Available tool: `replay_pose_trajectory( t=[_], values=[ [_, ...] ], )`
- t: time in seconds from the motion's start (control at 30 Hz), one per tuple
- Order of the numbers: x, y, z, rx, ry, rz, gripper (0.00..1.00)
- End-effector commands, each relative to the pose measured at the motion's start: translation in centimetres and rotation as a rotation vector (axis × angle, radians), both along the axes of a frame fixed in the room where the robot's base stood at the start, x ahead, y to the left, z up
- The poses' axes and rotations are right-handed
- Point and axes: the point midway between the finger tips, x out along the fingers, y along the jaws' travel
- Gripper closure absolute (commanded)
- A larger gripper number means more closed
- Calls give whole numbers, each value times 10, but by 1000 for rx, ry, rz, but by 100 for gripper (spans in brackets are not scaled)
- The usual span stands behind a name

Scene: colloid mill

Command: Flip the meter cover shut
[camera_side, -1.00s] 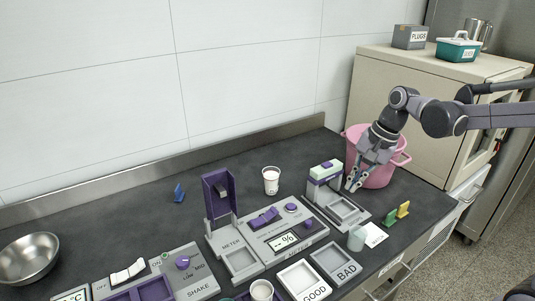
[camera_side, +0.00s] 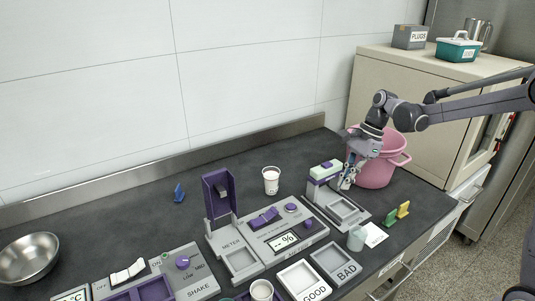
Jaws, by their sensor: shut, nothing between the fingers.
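The meter (camera_side: 271,240) is a grey unit on the dark counter with a small display, purple controls and a square recess at its left. Its purple cover (camera_side: 217,196) stands upright, open, at the back of that recess. My gripper (camera_side: 346,186) is shut and empty. It hangs to the right of the meter, near the grey device with a green top and in front of the pink pot. It is well apart from the cover.
The green-topped device (camera_side: 326,170) and pink pot (camera_side: 372,172) stand close to my gripper. A white cup (camera_side: 271,181) stands behind the meter. GOOD (camera_side: 304,281) and BAD (camera_side: 336,263) trays lie in front. A purple-controlled shaker (camera_side: 186,268) is at left. The counter behind the cover is mostly clear.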

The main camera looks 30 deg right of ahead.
Motion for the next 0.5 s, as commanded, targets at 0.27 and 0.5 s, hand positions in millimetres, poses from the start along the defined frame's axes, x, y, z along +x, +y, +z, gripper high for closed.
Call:
replay_pose_trajectory(
  t=[0.27,0.5],
  values=[
    [1,7,-18,-1,-1,4,100],
    [4,22,-58,-1,0,4,100]
  ],
)
